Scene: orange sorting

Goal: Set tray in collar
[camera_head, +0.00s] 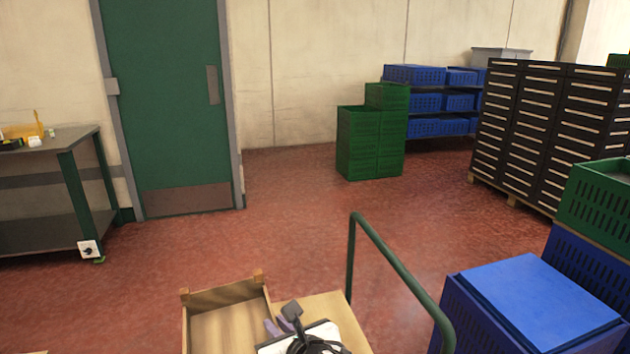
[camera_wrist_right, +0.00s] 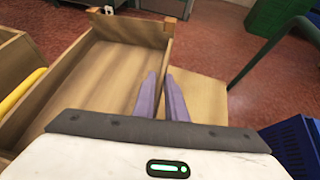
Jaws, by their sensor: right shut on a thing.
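An open wooden tray (camera_head: 225,294) with small raised corner blocks is at the bottom of the head view, its near part cut off by the frame. It looks empty inside. It fills the upper left of the right wrist view (camera_wrist_right: 128,30). My right gripper (camera_head: 278,326) is at the tray's right side. In the wrist view its two purple fingers (camera_wrist_right: 162,82) are shut on the tray's right side wall, one on each side of it. I cannot make out the collar for certain. My left gripper is not in view.
A flat wooden surface (camera_head: 335,308) lies right of the tray, beside a green rail (camera_head: 395,265). Blue crates (camera_head: 535,300) stand close at right. A yellow bar (camera_wrist_right: 20,92) shows at the wrist view's left. Red floor (camera_head: 290,210) is clear ahead.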

